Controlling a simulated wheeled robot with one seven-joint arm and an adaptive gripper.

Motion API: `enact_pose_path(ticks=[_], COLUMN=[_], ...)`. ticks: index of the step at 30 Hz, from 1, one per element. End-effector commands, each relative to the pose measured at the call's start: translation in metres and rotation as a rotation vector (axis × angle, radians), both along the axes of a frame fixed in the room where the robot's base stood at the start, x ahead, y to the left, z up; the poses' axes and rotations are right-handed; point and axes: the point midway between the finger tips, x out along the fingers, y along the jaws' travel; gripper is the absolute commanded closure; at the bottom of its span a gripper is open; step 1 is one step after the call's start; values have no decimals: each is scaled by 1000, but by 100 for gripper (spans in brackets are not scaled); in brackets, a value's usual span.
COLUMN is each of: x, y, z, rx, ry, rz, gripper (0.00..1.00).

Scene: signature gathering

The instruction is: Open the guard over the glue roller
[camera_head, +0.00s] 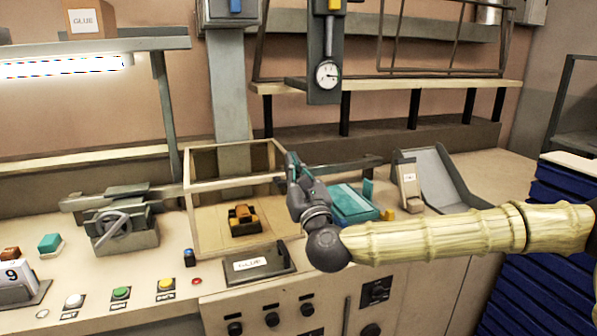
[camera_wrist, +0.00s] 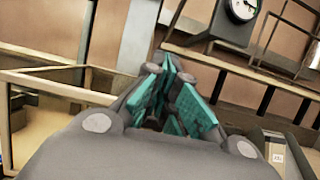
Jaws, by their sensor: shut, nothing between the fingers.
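The guard (camera_head: 186,222) is a pale box-shaped frame with see-through sides. It stands down around the glue roller, an orange and black piece (camera_head: 243,218) on the bench, behind a dark plate labelled GLUE (camera_head: 265,275). My gripper (camera_head: 291,160) is at the guard's right side, near its upper right corner; I cannot tell whether it touches the frame. Its teal-padded fingers are together with nothing held. In the wrist view the fingers (camera_wrist: 168,62) point up and away, and the guard's frame (camera_wrist: 60,88) lies to their left.
A teal block (camera_head: 352,203) and a grey chute (camera_head: 442,180) stand right of the guard. A handwheel device (camera_head: 122,226) stands to its left. Buttons (camera_head: 120,293) line the bench front. A gauge on a post (camera_head: 326,75) hangs behind. Dark blue stacks (camera_head: 540,235) are at the right.

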Motion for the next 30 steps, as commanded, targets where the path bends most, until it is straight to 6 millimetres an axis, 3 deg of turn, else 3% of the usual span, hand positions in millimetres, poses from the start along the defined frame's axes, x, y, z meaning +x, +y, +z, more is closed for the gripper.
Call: enact_pose_path(ticks=[7,15,30], x=[34,44,46], y=[12,15,15], z=[21,44,48], rx=[-1,-2,-2], ry=[0,0,0], rz=[1,0,0], gripper=[100,100,100])
